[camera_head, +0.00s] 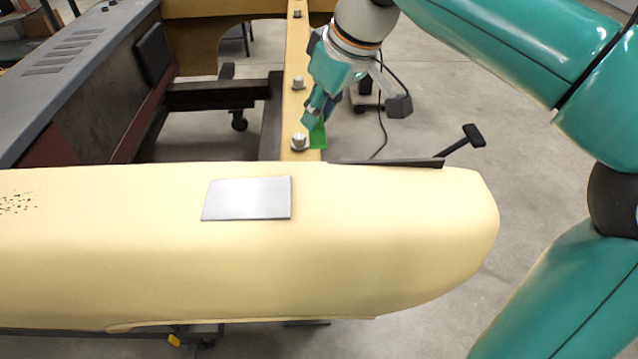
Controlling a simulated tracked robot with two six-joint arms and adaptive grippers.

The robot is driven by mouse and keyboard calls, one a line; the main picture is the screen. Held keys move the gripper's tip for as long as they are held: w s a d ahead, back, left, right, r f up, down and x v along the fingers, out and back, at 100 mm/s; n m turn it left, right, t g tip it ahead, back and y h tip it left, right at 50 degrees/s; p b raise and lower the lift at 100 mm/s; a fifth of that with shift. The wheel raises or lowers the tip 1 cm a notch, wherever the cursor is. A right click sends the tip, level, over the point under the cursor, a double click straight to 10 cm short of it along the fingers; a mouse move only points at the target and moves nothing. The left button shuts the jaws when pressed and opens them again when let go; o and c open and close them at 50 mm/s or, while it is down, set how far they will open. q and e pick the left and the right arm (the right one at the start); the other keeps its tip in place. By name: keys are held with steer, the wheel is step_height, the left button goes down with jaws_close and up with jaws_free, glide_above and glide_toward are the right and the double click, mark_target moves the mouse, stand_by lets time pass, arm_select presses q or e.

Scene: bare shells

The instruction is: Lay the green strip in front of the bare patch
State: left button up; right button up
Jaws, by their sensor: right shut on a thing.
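The green strip (319,138) is at the far side of the shell, beyond and to the right of the patch. My right gripper (312,118) points down there and is shut on the strip. Its fingers hide part of the strip. I cannot tell whether the strip's lower end touches the yellow beam behind it. My left gripper is not in view.
The cream shell (370,235) spans the front, and its top around the patch is clear. A yellow beam (299,60) with several metal studs runs away behind it. A dark bar (390,162) lies along the shell's far right edge. Dark specks mark the shell's left end.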

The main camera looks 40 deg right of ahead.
glide_above(318, 193)
steer(key=s, duration=0.1)
steer(key=f, duration=1.2)
steer(key=shift+s+d, duration=0.2)
steer(key=shift+d, duration=0.05)
steer(key=shift+f+b, duration=0.3)
steer(key=shift+f, duration=1.65)
steer(key=shift+f, duration=0.1)
steer(key=o, duration=0.7)
steer(key=shift+o, duration=0.2)
steer(key=v, duration=1.2)
steer(key=shift+a, duration=0.1)
